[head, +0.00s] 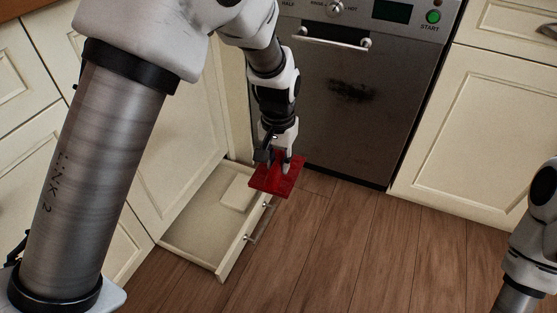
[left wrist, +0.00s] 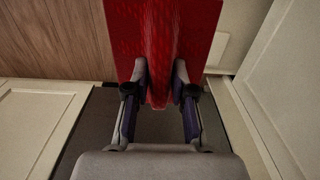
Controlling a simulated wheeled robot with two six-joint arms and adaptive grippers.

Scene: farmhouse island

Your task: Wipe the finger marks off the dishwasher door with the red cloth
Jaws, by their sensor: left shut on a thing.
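The dishwasher door (head: 318,120) is a grey steel front, closed, with a bar handle (head: 331,38) near its top. Dark finger marks (head: 352,92) form a smudge right of the middle of the door. My left gripper (head: 279,160) is shut on the red cloth (head: 272,182), which hangs in front of the door's lower left part, over the open drawer's edge. In the left wrist view the cloth (left wrist: 130,30) is pinched in a fold between both fingers (left wrist: 160,85). The cloth looks apart from the smudge. My right gripper is out of view; only part of my right arm shows.
A low drawer (head: 190,235) stands pulled out left of the dishwasher, with a pale block (head: 237,193) inside. Cream cabinets flank the dishwasher. The wooden floor (head: 340,250) in front is clear. A green start button (head: 433,16) sits at the top right of the dishwasher.

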